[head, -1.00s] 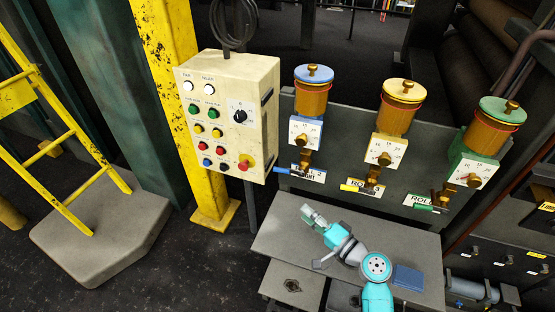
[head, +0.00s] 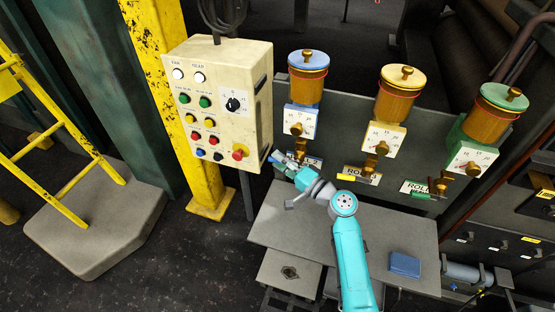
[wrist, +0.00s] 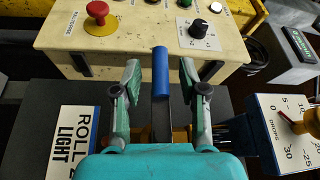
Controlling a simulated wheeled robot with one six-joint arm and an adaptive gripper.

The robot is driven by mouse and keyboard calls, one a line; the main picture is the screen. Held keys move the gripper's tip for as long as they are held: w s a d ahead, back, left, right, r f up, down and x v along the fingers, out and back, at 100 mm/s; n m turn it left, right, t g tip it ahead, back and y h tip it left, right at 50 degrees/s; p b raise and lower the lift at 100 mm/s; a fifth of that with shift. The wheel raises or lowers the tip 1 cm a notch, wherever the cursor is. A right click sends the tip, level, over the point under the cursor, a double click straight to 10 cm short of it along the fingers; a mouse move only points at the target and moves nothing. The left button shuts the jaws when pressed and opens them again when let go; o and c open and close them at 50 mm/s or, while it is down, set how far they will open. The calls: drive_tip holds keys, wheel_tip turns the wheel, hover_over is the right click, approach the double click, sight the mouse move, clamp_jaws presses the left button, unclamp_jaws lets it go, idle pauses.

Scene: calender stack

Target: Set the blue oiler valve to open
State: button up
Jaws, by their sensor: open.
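The blue oiler (head: 306,88) is an amber jar with a blue lid, above a white dial plate (head: 300,121). Its valve has a blue lever handle, which is mostly hidden by my gripper (head: 286,165) in the head view. In the wrist view the blue handle (wrist: 161,75) lies lengthwise between the two fingers of my gripper (wrist: 159,66). The fingers are open, with a gap on each side of the handle. The brass valve body is mostly hidden behind my gripper. A label plate (wrist: 77,143) reading "ROLL" and "LIGHT" is beside it.
A cream control box (head: 222,100) with buttons and a red stop knob stands close to the left of the handle. Yellow (head: 392,95) and green (head: 495,117) oilers stand to the right. A grey shelf (head: 290,233) with a blue block (head: 404,264) lies below.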

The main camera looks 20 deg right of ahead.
drive_tip(key=shift+w+a, duration=0.35)
drive_tip(key=shift+w, duration=0.15)
